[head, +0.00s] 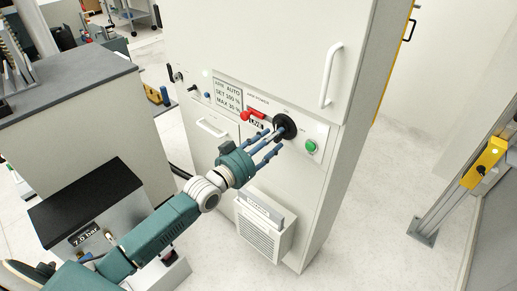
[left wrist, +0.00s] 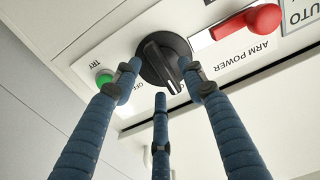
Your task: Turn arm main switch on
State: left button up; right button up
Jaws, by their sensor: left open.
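The arm main switch is a black rotary knob (head: 286,126) on the white cabinet's front panel; it also shows large in the left wrist view (left wrist: 160,58). Its raised grip bar points between the printed labels, one reading OFF; its exact setting is hard to read. My left gripper (head: 270,142) is open with its blue fingers at the knob. In the left wrist view, two fingertips of the gripper (left wrist: 160,78) flank the knob and the third is below it. I cannot tell whether they touch it. My right gripper is not in view.
A red handle (head: 251,114) sits left of the knob and a green button (head: 311,146) right of it. A white vertical door handle (head: 331,75) is above right. A vented box (head: 264,222) juts out below.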

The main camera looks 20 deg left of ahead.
pick_arm(q)
jog(key=v, duration=1)
jog(key=s+a+f+n+g+y, duration=0.1)
jog(key=a+f+g+y, duration=0.15)
jog(key=f, duration=0.75)
jog(key=s+a+f+n+g+y, duration=0.1)
jog(key=a+f, duration=0.2)
jog(key=f, duration=0.8)
jog(key=s+a+f+g+y, duration=0.1)
jog(key=s+f+g, duration=0.1)
jog(key=s+f, duration=0.45)
jog(key=s+a+f+g+y, duration=0.1)
jog(key=s+f, duration=0.2)
jog(key=f, duration=0.7)
jog(key=s+d+f+g, duration=0.2)
jog(key=s+f+g, duration=0.4)
jog(key=s+f, duration=1.15)
jog(key=s+d+f+g, duration=0.1)
jog(key=s+d+f, duration=0.1)
jog(key=s, duration=0.8)
jog(key=s+d+f+g, duration=0.2)
jog(key=s+d+f, duration=0.1)
jog(key=s, duration=0.7)
jog(key=shift+d+f+m+y, duration=0.15)
jog(key=shift+f+m+y, duration=0.05)
jog(key=shift+m+y, duration=0.15)
jog(key=shift+g, duration=0.25)
